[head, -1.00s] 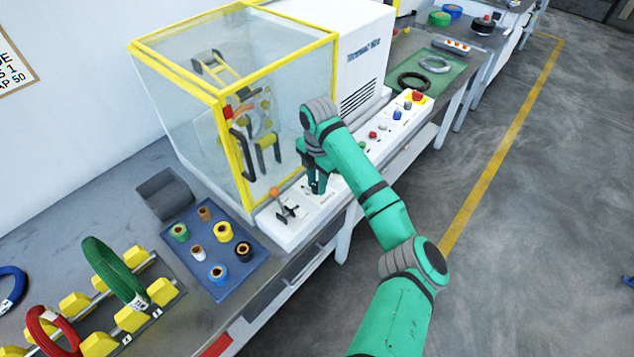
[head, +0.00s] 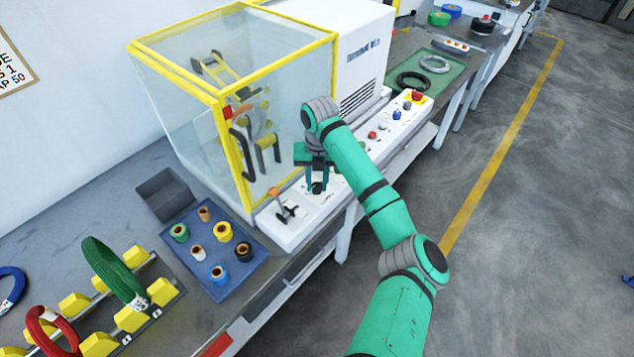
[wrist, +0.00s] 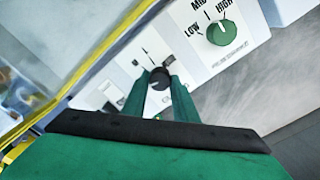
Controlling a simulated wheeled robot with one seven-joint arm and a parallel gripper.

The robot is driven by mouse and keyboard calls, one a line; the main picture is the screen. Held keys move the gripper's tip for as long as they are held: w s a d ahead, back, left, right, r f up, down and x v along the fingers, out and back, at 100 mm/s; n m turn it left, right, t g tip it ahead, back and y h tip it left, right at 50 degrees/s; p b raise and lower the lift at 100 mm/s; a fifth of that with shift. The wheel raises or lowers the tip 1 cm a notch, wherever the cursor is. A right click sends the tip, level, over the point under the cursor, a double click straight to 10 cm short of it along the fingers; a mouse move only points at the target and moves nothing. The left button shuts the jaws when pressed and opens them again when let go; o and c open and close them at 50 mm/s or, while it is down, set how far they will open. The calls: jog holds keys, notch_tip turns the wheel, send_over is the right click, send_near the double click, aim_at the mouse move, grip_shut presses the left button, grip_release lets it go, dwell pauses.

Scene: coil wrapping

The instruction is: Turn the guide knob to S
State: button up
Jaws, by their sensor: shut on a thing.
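The guide knob, a small dark round knob (wrist: 159,78), sits on the white control panel (wrist: 118,70) in the wrist view. My gripper (wrist: 159,84) has its two green fingers on either side of the knob and is shut on it. Small dark marks show on the panel around the knob, but its letters are too small to read. In the head view my gripper (head: 317,186) points down at the panel, and the dark knob shows only partly at the fingertips.
A green knob (wrist: 222,32) marked LOW, MID and HIGH is beside my gripper. An orange-tipped lever (head: 276,194) stands on the panel to the left. The yellow-framed clear guard (head: 215,100) rises close behind. A blue tray (head: 240,277) holds several spools.

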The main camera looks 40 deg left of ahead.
aim_at(318, 185)
jog(key=shift+n, duration=0.6)
jog(key=shift+d, duration=0.15)
jog(key=o, duration=1.1)
jog(key=shift+c, duration=0.2)
jog(key=shift+a+r, duration=0.2)
jog(key=shift+r, duration=0.1)
notch_tip(318, 185, up, 10)
jog(key=shift+w+d, duration=0.15)
jog(key=shift+d, duration=0.05)
jog(key=shift+w+r, duration=0.1)
